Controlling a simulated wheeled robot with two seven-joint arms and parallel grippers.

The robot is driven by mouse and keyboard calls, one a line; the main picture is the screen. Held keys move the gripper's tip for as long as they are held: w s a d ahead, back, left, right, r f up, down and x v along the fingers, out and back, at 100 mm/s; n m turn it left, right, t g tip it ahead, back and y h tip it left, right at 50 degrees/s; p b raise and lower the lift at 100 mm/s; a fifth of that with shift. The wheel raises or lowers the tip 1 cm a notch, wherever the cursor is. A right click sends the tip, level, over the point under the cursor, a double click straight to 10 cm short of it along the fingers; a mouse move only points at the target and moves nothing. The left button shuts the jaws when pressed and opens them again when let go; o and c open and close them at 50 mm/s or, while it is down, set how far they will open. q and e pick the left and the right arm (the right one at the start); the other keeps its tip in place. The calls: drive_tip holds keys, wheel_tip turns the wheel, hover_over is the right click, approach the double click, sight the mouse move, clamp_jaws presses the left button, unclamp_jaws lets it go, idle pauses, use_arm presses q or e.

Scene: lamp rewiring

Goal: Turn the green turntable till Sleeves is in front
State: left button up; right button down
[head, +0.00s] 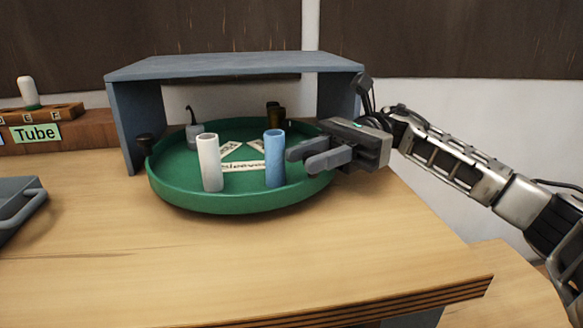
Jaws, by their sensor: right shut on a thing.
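The green turntable (200,203) is a round tray with a raised rim, under a grey-blue shelf. A label reading Sleeves (243,166) lies on it near the middle, facing the front. A white tube (209,163) and a blue tube (274,158) stand upright at the front, on either side of the label. My left gripper is not in view.
The grey-blue shelf (235,66) stands over the turntable, with side walls left and right. A small grey item (195,135) and dark items (275,115) stand at the back. A Tube sign (37,133) and grey tray (18,200) are left. The front tabletop is clear.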

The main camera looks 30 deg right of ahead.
drive_tip(key=shift+d+r, duration=0.1)
drive_tip(key=shift+d, duration=0.05)
idle(0.3)
drive_tip(key=c, duration=1.5)
unclamp_jaws()
drive_tip(key=shift+o, duration=0.2)
drive_tip(key=shift+d, duration=0.1)
drive_tip(key=d, duration=0.3)
drive_tip(key=w+d, duration=0.1)
drive_tip(key=d, duration=0.3)
drive_tip(key=w+d, duration=0.1)
drive_tip(key=d, duration=0.3)
drive_tip(key=shift+w+d+b, duration=0.25)
drive_tip(key=shift+b, duration=0.05)
